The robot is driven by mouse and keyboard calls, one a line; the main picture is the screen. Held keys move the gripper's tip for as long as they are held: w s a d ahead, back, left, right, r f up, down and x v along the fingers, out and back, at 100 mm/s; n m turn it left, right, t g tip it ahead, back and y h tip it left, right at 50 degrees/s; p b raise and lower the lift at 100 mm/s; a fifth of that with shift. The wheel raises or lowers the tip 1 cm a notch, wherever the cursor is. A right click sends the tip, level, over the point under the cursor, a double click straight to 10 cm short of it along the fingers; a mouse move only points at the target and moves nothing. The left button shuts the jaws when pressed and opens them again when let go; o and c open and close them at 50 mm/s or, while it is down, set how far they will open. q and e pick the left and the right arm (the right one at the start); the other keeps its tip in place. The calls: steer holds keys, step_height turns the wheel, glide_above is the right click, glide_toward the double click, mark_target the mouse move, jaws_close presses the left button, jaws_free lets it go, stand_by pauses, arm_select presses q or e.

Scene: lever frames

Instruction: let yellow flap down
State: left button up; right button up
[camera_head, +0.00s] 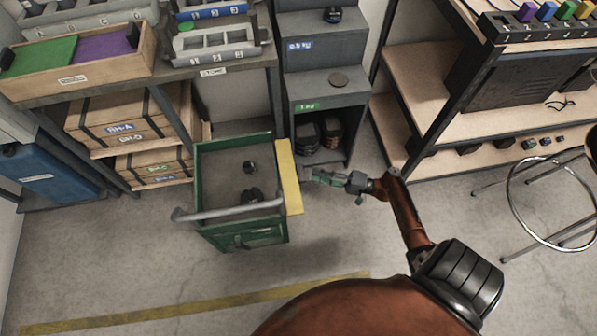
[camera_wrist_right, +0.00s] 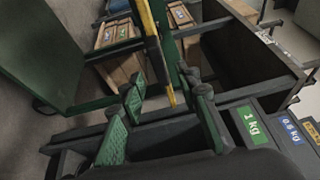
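The yellow flap (camera_head: 290,180) is a long narrow panel along the right side of a green cart (camera_head: 238,233). It looks raised about level with the cart's rim, though its exact tilt is hard to tell. In the right wrist view the flap (camera_wrist_right: 151,24) shows almost edge-on, as a thin yellow and dark strip. My right gripper (camera_head: 314,174) is just right of the flap, pointing at its outer edge. In the wrist view its green-padded fingers (camera_wrist_right: 167,92) are spread, with the strip's near end showing between them. Whether they touch it is unclear. My left gripper is not in view.
A grey stepped shelf (camera_head: 320,86) stands behind the gripper. Wooden crates (camera_head: 120,117) sit under the left bench. A round metal stool frame (camera_head: 548,240) stands at right. The floor in front of the cart is clear.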

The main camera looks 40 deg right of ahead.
mark_target(302, 172)
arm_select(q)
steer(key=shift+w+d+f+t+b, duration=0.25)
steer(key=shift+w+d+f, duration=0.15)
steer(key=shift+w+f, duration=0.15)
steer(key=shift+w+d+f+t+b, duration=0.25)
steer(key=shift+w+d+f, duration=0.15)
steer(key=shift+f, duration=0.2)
arm_select(e)
steer(key=x, duration=0.7)
steer(key=shift+s, duration=0.1)
steer(key=shift+c, duration=0.2)
jaws_close()
